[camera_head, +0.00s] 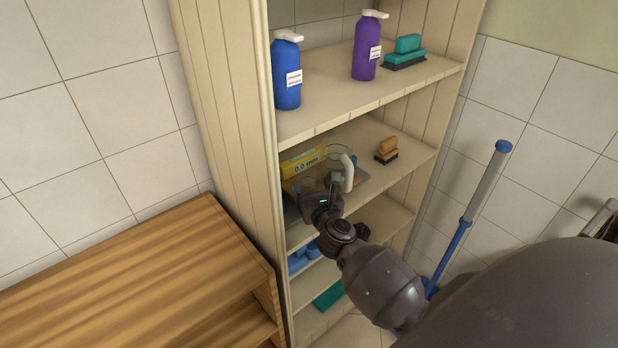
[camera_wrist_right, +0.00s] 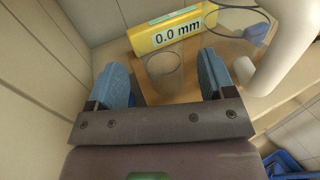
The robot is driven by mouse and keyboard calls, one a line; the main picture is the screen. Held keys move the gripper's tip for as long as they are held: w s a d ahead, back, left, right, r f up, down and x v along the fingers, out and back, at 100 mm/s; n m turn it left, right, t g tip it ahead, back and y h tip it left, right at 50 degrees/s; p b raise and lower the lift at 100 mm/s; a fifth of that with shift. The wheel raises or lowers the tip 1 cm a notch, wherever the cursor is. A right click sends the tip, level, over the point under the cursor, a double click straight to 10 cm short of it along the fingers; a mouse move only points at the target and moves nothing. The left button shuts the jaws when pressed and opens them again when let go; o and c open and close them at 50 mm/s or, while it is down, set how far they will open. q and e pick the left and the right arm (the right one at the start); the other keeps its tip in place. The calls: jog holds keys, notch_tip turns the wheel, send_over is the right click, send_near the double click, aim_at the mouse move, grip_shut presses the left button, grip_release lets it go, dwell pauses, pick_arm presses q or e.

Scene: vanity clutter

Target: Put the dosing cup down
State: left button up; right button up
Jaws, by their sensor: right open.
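The dosing cup (camera_wrist_right: 163,72) is a small clear cup, seen in the right wrist view between and beyond my fingertips. It stands upright on a brown wooden-looking surface (camera_wrist_right: 190,88) on the shelf. My right gripper (camera_wrist_right: 170,78) is open, with one blue-padded finger on each side of the cup. A gap shows between the cup and the fingers. My left gripper is not in view.
A yellow box marked "0.0 mm" (camera_wrist_right: 178,33) lies behind the cup. A white curved handle (camera_head: 348,173) with a clear round lens stands close at right. A small brown brush (camera_head: 387,149) is further right. The shelf above holds blue (camera_head: 287,88) and purple (camera_head: 366,50) bottles.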

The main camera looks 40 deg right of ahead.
jog(key=s+a+f+n+t+y, duration=0.15)
jog(key=s+a+n+y, duration=0.35)
jog(key=s+n, duration=0.8)
jog(key=s+a+f+n+g, duration=0.2)
jog(key=s+f+n, duration=0.4)
jog(key=n, duration=0.7)
jog(key=s+a+f+n+g, duration=0.2)
jog(key=s+f+n+g, duration=0.3)
jog(key=n, duration=0.9)
jog(key=shift+s+f+n, duration=0.3)
jog(key=shift+s+f, duration=0.7)
jog(key=shift+f, duration=0.1)
jog(key=shift+g, duration=0.25)
